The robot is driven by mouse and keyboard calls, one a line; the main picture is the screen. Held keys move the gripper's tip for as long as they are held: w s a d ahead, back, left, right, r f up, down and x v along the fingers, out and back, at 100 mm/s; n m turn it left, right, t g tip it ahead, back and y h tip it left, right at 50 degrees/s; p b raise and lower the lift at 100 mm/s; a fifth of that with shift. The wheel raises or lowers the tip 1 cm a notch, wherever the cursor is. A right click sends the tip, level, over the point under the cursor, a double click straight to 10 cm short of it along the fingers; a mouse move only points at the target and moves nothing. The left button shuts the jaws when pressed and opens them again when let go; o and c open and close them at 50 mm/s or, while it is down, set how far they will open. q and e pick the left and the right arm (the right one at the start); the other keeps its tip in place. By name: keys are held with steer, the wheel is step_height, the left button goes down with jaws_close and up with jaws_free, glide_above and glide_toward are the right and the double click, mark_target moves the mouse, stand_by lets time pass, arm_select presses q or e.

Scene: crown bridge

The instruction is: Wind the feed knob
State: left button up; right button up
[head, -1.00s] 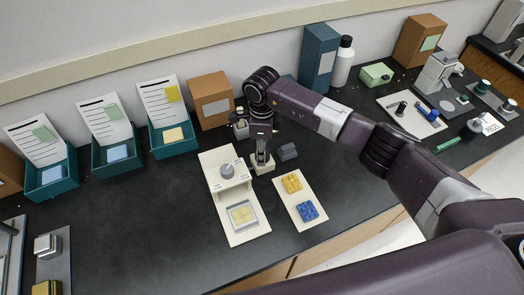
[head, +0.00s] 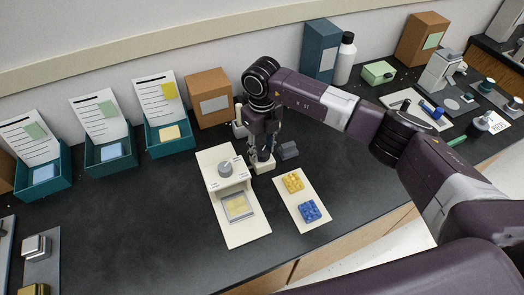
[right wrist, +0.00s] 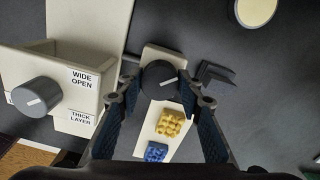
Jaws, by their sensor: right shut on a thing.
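A dark round knob with a pale pointer line (right wrist: 158,78) sits on a small cream base (head: 264,166). My right gripper (right wrist: 160,88) is shut on this knob from above, a finger on each side. In the head view my right gripper (head: 263,155) hides the knob. Beside it stands a cream device (head: 244,232) with a raised bridge carrying a grey knob (head: 225,169), whose labels read "WIDE OPEN" and "THICK LAYER" in the right wrist view (right wrist: 36,96). A framed plate with a yellowish patch (head: 238,207) lies at the bridge's front edge. My left gripper is out of view.
A cream tray with a yellow block (head: 293,182) and a blue block (head: 309,210) lies just right of the device. A dark grey block (head: 288,150) is close by my right gripper. Teal bins (head: 110,155) and a cardboard box (head: 209,98) line the wall.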

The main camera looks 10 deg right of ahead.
mark_target(263, 150)
steer(key=m+b, duration=0.1)
steer(key=m, duration=0.5)
steer(key=shift+w+m+b, duration=0.1)
steer(key=shift+m+b, duration=0.2)
steer(key=m, duration=0.5)
steer(key=shift+d+r+b, duration=0.1)
steer(key=shift+r+b, duration=0.05)
steer(key=shift+b, duration=0.2)
steer(key=shift+w+m, duration=0.1)
steer(key=shift+m, duration=0.3)
steer(key=o, duration=0.9)
steer(key=shift+o, duration=1.3)
step_height(263, 150, up, 12)
